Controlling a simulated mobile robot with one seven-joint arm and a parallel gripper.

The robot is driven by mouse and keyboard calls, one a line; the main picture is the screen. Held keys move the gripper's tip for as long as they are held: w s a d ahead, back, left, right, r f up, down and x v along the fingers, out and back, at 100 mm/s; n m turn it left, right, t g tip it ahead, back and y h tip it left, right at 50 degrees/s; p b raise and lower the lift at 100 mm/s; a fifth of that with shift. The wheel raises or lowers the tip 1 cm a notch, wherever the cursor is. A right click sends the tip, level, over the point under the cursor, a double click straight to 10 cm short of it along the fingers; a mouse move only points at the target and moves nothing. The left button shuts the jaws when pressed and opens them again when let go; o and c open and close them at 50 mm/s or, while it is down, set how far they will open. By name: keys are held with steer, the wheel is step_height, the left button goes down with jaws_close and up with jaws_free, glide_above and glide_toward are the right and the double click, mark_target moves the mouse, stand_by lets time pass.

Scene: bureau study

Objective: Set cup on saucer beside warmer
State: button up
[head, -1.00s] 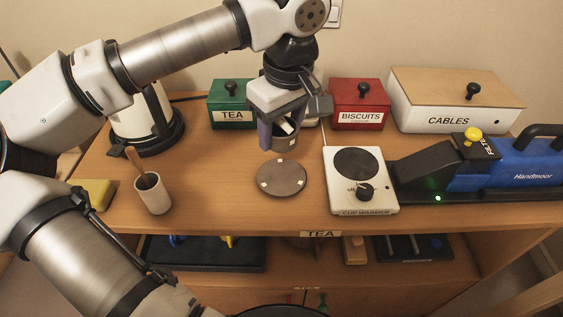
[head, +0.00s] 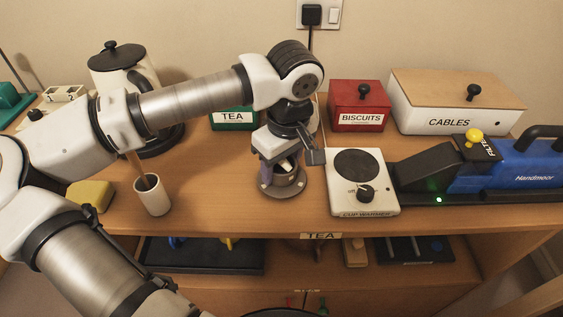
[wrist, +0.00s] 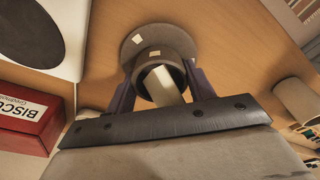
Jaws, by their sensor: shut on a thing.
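The dark grey cup (head: 287,181) is between the fingers of my gripper (head: 281,172), which is shut on it. The cup looks upright, with a pale thing inside it. It is over the round brown-grey saucer (head: 297,190) on the desk; I cannot tell whether it touches. In the wrist view the cup (wrist: 160,61) overlaps the saucer (wrist: 135,46), whose far rim shows beyond it. The white cup warmer (head: 363,205) stands just right of the saucer, with a dark round plate and a black knob.
A pale pot (head: 154,199) with a wooden stick and a yellow block (head: 92,195) stand to the left. Behind are the green TEA box (head: 233,118), the red BISCUITS box (head: 359,112) and the white CABLES box (head: 450,115). A blue machine (head: 500,170) is at right.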

steer(key=o, duration=1)
steer(key=shift+f, duration=0.1)
steer(key=r, duration=0.8)
steer(key=s+d+r+p, duration=0.1)
steer(key=r, duration=0.3)
steer(key=shift+r, duration=0.15)
